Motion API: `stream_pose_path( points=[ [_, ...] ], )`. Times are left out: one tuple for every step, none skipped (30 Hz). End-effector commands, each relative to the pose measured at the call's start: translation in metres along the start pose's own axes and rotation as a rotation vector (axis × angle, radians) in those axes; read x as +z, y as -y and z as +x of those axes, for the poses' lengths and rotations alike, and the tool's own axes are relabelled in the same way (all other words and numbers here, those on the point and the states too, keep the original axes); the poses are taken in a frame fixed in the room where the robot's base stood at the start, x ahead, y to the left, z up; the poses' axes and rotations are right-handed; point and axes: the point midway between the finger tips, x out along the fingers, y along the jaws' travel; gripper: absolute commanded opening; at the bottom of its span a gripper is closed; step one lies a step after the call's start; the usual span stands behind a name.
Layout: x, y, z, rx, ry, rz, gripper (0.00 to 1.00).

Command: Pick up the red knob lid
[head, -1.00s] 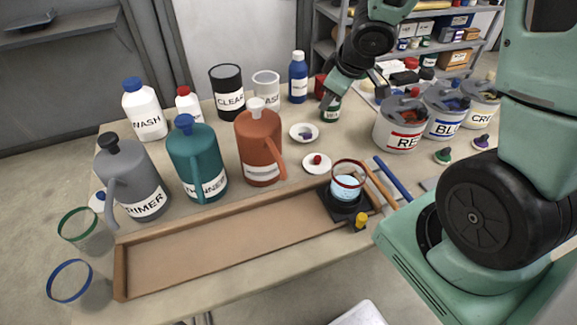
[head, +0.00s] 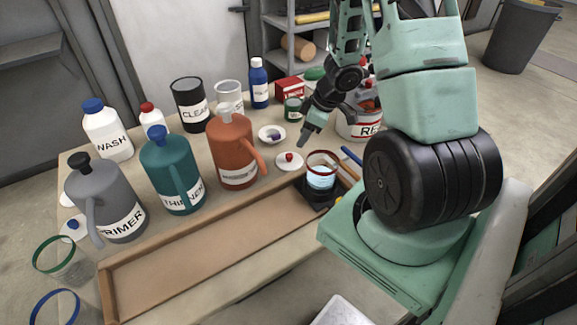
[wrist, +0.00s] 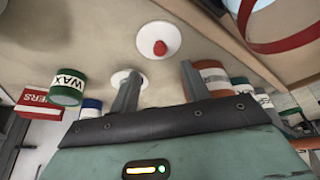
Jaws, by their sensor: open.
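The red knob lid (head: 289,160) is a small white disc with a red knob in its middle. In the wrist view the red knob lid (wrist: 158,42) shows whole, beyond the fingertips. My gripper (head: 328,126) is above the table, behind and to the right of the lid, apart from it. In the wrist view the fingers of my gripper (wrist: 160,82) are spread with nothing between them.
A similar lid with a dark knob (head: 272,134) lies just behind. The orange jug (head: 232,150) stands left of the lid, and a red-rimmed cup (head: 321,172) on a black base stands to its right. A long wooden tray (head: 200,262) lies in front. The RED bucket (head: 358,127) is behind my arm.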

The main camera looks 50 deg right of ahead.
Motion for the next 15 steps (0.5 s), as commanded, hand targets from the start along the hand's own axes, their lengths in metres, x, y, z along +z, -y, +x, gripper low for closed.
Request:
stream_pose_path(
  points=[
    [0.002, 0.000, 0.015, -0.002, 0.000, 0.001, 0.47],
    [0.001, 0.001, 0.020, -0.002, -0.001, 0.000, 0.47],
    [0.001, 0.000, 0.025, -0.002, 0.000, 0.001, 0.47],
    [0.001, 0.000, 0.029, -0.002, 0.001, 0.000, 0.47],
    [0.001, 0.000, 0.032, -0.001, 0.001, 0.000, 0.47],
    [0.001, 0.000, 0.035, 0.000, 0.000, 0.000, 0.47],
    [0.000, 0.000, 0.036, 0.000, 0.000, 0.000, 0.47],
    [0.000, 0.000, 0.037, 0.000, 0.000, 0.000, 0.47],
    [0.000, 0.000, 0.039, 0.000, 0.000, 0.000, 0.47],
    [0.000, 0.000, 0.040, 0.000, 0.000, 0.000, 0.47],
    [-0.001, 0.000, 0.043, 0.000, 0.000, 0.000, 0.47],
    [-0.001, 0.000, 0.047, -0.001, 0.000, -0.001, 0.47],
    [-0.001, 0.000, 0.051, -0.001, 0.000, -0.002, 0.47],
    [-0.001, 0.000, 0.056, -0.001, 0.000, -0.001, 0.47],
    [-0.002, 0.000, 0.063, -0.001, 0.000, -0.001, 0.47]
  ],
)
